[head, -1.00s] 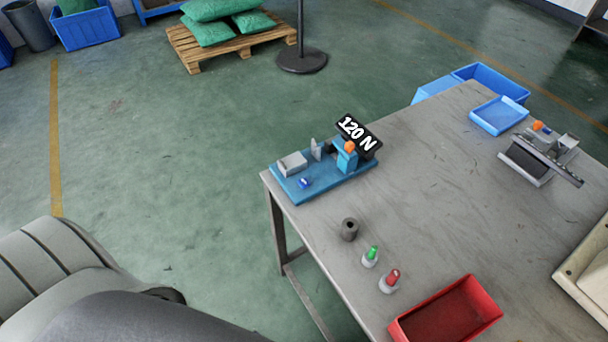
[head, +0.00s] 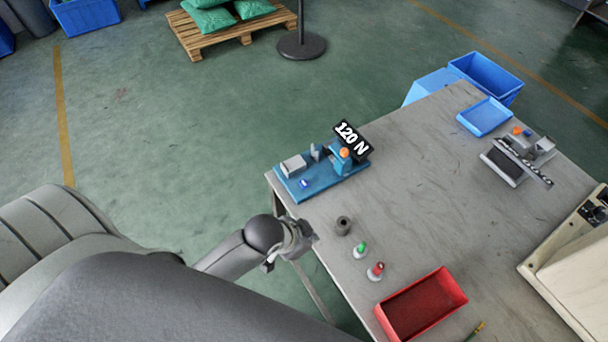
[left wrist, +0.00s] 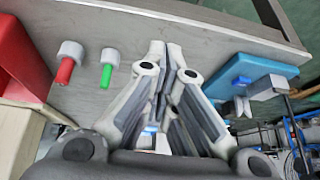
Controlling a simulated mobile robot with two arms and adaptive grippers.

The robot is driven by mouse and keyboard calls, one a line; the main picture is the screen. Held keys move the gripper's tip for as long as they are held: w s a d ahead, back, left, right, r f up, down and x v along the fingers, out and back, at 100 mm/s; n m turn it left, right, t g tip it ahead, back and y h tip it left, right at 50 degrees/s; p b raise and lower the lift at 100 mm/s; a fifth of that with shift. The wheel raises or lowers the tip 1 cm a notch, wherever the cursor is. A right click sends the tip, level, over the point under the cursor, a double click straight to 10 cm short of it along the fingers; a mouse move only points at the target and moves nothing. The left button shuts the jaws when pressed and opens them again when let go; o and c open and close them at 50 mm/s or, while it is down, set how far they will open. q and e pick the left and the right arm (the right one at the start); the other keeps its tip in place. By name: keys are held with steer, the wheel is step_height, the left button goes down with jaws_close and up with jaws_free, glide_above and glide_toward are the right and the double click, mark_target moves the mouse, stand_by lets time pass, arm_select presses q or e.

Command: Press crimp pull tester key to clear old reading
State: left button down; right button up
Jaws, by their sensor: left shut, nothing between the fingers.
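The crimp pull tester (head: 325,185) stands on the near left corner of the table, with a blue base, grey clamp parts, an orange knob and a black display (head: 351,141) reading "120 N". A small blue key (head: 304,183) sits on its base. My left gripper (head: 311,238) is at the table's left edge, below the tester in the head view, apart from it. In the left wrist view its fingers (left wrist: 166,48) are shut and empty; the tester's blue base (left wrist: 265,70) and the key (left wrist: 241,80) show to their right. My right gripper is out of view.
A dark grey cylinder (head: 343,225), a green-topped piece (head: 360,249) and a red-topped piece (head: 375,271) stand near the left gripper. A red bin (head: 463,299) is nearer. A blue tray (head: 484,117) and a metal device (head: 517,160) lie farther right. The table's middle is clear.

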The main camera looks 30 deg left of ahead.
arm_select(q)
steer(key=w+d+r+m+t+h+p, duration=0.1)
steer(key=w+d+r+m, duration=0.2)
steer(key=r, duration=0.3)
steer(key=m+t, duration=0.2)
steer(key=m, duration=0.3)
glide_above(306, 185)
steer(key=shift+f+h, duration=0.3)
steer(key=shift+h, duration=0.1)
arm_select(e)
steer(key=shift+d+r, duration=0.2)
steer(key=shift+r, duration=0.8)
arm_select(q)
steer(key=shift+f, duration=0.15)
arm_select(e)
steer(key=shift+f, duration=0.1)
arm_select(q)
step_height(306, 185, down, 8)
steer(key=b, duration=0.7)
steer(key=shift+f+b, duration=0.3)
steer(key=shift+b, duration=0.1)
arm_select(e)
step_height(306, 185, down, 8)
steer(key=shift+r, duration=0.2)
